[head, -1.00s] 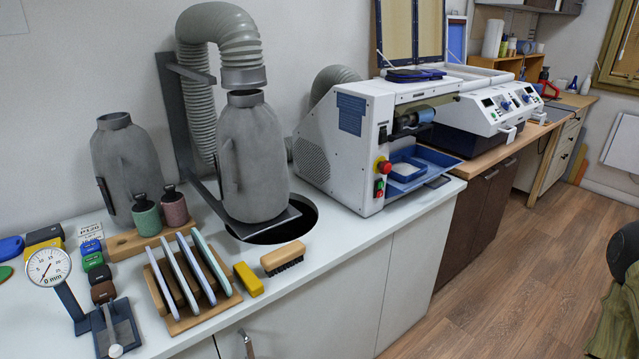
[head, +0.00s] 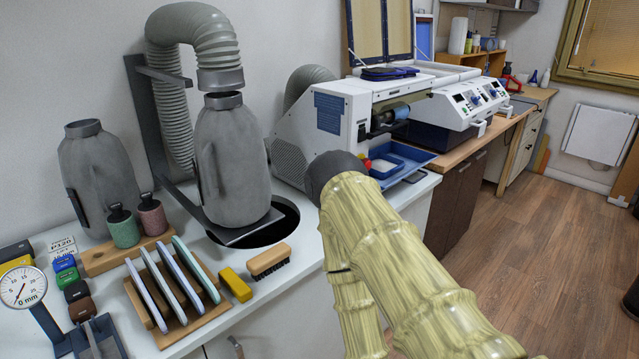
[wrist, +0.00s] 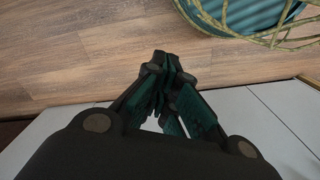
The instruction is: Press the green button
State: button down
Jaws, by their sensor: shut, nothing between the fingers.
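The green button does not show now; in the head view my covered arm stands in front of the control corner of the white machine (head: 345,140). A sliver of the red knob (head: 367,163) shows beside the dark end of my arm's cover. My gripper (wrist: 166,62) shows in the wrist view, with its dark fingers closed together and empty. Wooden floor lies beyond its tips, and a pale cabinet or worktop surface shows below it. My gripper cannot be made out in the head view.
Left of my arm, a brush (head: 269,260), a yellow block (head: 235,284) and a wooden rack (head: 190,327) of insoles stand on the white worktop. A blue tray (head: 412,156) juts from the machine. A teal object with stringy strands (wrist: 240,25) shows in the wrist view.

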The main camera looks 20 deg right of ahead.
dwell(0.3)
jog(key=w+d+r+m+t+h+b, duration=0.1)
jog(key=w+d+r+m+t+b, duration=0.25)
jog(key=w, duration=0.85)
jog(key=w+d+r+m+t+p, duration=0.1)
jog(key=w+d+r+m+t, duration=0.35)
jog(key=w, duration=0.65)
jog(key=w+d+r+m+t+h+b, duration=0.15)
jog(key=w+d+r+m, duration=0.45)
jog(key=w, duration=0.6)
jog(key=w+d+r+m+t+h+b, duration=0.1)
jog(key=w+d+r+m, duration=0.3)
jog(key=r, duration=0.4)
jog(key=w+d+r+m+t+h+b, duration=0.1)
jog(key=w+d+r+m+t+h, duration=0.1)
jog(key=w+d+r+m+t, duration=0.2)
jog(key=w+d+r+m+t+h+b, duration=0.2)
jog(key=d+r+m, duration=0.6)
jog(key=r, duration=0.5)
jog(key=shift+w+d+t, duration=0.35)
jog(key=shift+w+t, duration=0.1)
jog(key=shift+w, duration=0.8)
jog(key=shift+w+a+f, duration=0.1)
jog(key=shift+w, duration=0.05)
